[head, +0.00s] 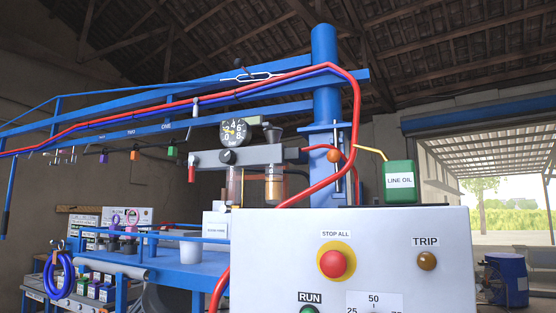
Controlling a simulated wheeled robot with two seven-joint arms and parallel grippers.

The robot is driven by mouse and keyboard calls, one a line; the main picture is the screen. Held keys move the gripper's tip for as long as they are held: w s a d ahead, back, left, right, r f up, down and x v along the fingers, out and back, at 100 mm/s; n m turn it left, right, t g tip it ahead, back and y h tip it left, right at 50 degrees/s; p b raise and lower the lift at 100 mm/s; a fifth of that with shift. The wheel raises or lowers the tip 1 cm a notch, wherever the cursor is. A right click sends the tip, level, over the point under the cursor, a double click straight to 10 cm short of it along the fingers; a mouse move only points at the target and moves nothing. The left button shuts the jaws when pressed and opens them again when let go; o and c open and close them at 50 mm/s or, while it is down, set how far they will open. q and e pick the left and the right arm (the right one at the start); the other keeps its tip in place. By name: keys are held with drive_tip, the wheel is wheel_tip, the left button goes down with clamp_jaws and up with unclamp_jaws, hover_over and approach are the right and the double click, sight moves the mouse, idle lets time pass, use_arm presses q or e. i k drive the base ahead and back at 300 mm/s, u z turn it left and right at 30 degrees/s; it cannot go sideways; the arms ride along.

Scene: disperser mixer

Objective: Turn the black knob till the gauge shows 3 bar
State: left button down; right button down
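A black knob (228,157) sits on the front of the block, just below the gauge. Another dark cap (272,134) stands on top of the block to the right. Two clear bowls hang under the block, and the right one (275,184) holds amber liquid. Neither of my grippers is in view.
A grey control box (400,240) with a red stop button (332,264) fills the lower right foreground. A red hose (352,140) loops down from the blue boom, past the block's right. A green oil can (399,182) stands behind the box. A blue bench (170,268) lies lower left.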

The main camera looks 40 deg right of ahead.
sight(227, 155)
drive_tip(key=z, duration=0.95)
